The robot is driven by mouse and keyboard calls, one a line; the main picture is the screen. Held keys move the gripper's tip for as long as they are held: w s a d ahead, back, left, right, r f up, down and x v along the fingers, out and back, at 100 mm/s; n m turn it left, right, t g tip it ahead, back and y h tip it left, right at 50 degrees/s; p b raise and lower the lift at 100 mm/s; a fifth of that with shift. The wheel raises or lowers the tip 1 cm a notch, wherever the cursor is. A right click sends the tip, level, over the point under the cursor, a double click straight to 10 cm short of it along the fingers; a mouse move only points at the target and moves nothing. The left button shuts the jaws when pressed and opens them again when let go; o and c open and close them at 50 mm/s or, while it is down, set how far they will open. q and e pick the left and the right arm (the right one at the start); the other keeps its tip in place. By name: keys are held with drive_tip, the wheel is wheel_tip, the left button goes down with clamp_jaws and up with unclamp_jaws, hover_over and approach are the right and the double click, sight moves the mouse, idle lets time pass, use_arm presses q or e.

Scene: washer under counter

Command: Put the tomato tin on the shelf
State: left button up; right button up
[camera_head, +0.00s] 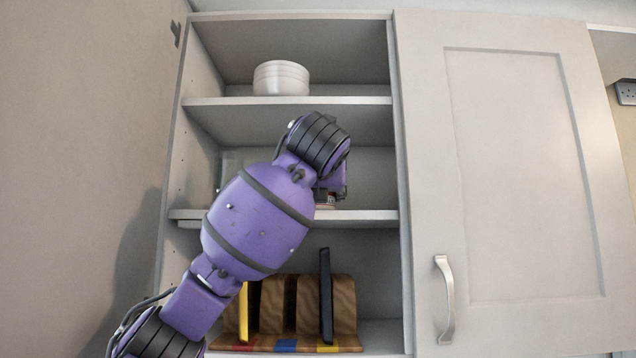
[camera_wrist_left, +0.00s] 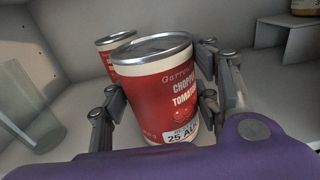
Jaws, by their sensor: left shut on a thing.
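The tomato tin (camera_wrist_left: 170,95), red and white with a silver lid and a "chopped tomato" label, is in the left wrist view. My left gripper (camera_wrist_left: 160,100) is shut on it, one finger on each side. A second similar tin (camera_wrist_left: 107,62) stands just behind it, partly hidden. In the head view my left arm reaches into the open cupboard at the middle shelf (camera_head: 375,217) and hides most of the gripper and tins. I cannot tell whether the held tin touches the shelf. My right gripper is not in view.
A clear glass (camera_wrist_left: 35,115) stands left of the tins. White bowls (camera_head: 281,78) are on the shelf above. A wooden rack (camera_head: 343,305) with coloured boards is below. A closed cupboard door (camera_head: 520,180) is on the right. The middle shelf's right part looks clear.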

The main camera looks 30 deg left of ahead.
use_arm(q)
drive_tip(key=shift+s+d, duration=0.1)
drive_tip(key=o, duration=1.7)
drive_tip(key=shift+o, duration=0.2)
drive_tip(key=shift+r, duration=0.15)
drive_tip(key=v, duration=1.2)
